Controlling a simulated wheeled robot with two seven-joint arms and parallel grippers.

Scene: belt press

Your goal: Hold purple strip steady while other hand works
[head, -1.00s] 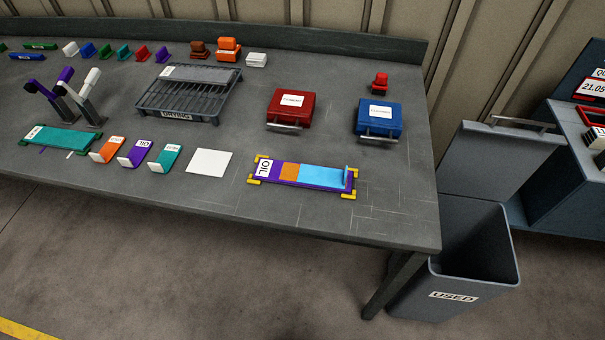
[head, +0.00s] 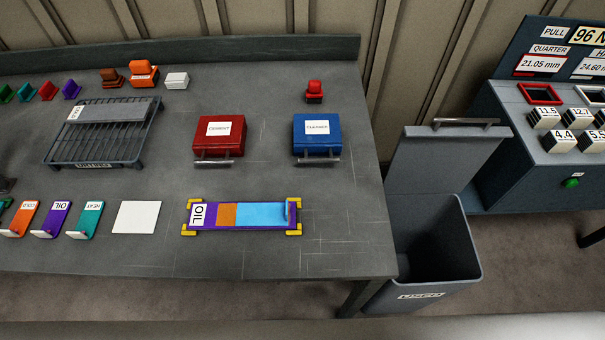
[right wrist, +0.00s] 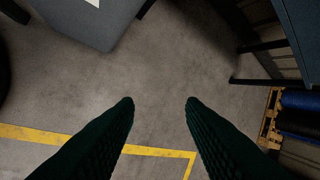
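A purple strip (head: 260,225) lies flat on the grey bench between yellow corner brackets, with a white OIL label at its left end. An orange patch (head: 228,214) and a longer light blue piece (head: 262,214) lie on it, with a small upright blue tab at the right end. A second purple OIL piece (head: 55,215) lies further left. My right gripper (right wrist: 159,102) shows in the right wrist view, its dark green fingers apart with only floor between them, away from the strip. My left gripper is not in view.
A red case (head: 219,137) and a blue case (head: 317,135) stand behind the strip. A wire rack (head: 100,145) and white square (head: 137,217) are left. An open USED bin (head: 470,265) stands past the bench's right edge. Bench right of the strip is clear.

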